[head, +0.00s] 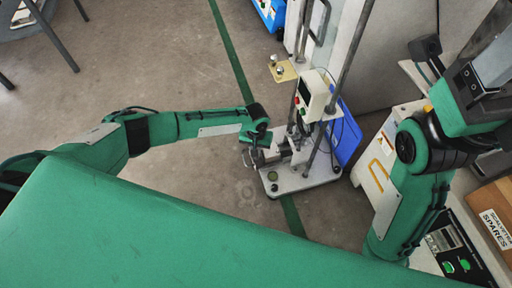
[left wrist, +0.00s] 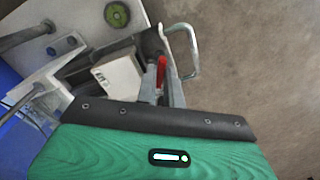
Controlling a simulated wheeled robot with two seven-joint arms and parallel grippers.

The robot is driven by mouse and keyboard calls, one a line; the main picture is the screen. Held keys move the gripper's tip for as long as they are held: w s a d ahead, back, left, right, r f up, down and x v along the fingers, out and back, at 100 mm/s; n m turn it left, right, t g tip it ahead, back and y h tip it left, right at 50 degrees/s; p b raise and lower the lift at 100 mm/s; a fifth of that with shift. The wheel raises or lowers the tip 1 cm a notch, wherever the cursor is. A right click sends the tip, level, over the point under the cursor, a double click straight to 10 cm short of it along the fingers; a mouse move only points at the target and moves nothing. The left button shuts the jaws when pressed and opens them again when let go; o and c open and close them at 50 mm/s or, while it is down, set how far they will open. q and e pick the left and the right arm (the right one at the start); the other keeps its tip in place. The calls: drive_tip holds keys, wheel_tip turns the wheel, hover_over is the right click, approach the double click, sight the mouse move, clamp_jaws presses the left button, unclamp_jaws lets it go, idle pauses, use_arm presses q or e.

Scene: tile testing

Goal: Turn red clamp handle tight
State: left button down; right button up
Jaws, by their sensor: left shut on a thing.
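In the left wrist view, the red clamp handle (left wrist: 161,74) sits between the two fingers of my left gripper (left wrist: 161,85). The gripper is shut on it, and the fingers hide part of it. The clamp belongs to the small test stand, whose base plate (left wrist: 75,15) shows at the upper left. In the head view, my left gripper (head: 254,157) is at the left side of the test stand base (head: 312,180); the red handle is too small to make out there. My right arm comes in at the right, but its gripper is not visible.
A control box with buttons (head: 314,95) is mounted on the stand's posts. A blue panel (head: 345,132) stands behind it. A white cabinet (head: 375,160) and a box labelled SPARES (head: 494,225) are at the right. The floor left of the stand is free.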

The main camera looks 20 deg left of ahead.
use_arm(q)
drive_tip(key=shift+m+p, duration=0.55)
drive_tip(key=shift+m, duration=0.65)
drive_tip(key=m, duration=0.3)
drive_tip(key=shift+m+p, duration=0.3)
drive_tip(key=shift+p, duration=0.05)
drive_tip(key=shift+m, duration=0.7)
drive_tip(key=m+p, duration=0.1)
drive_tip(key=m, duration=0.3)
drive_tip(key=shift+m, duration=0.3)
drive_tip(key=c, duration=1.8)
unclamp_jaws()
drive_tip(key=shift+o, duration=0.2)
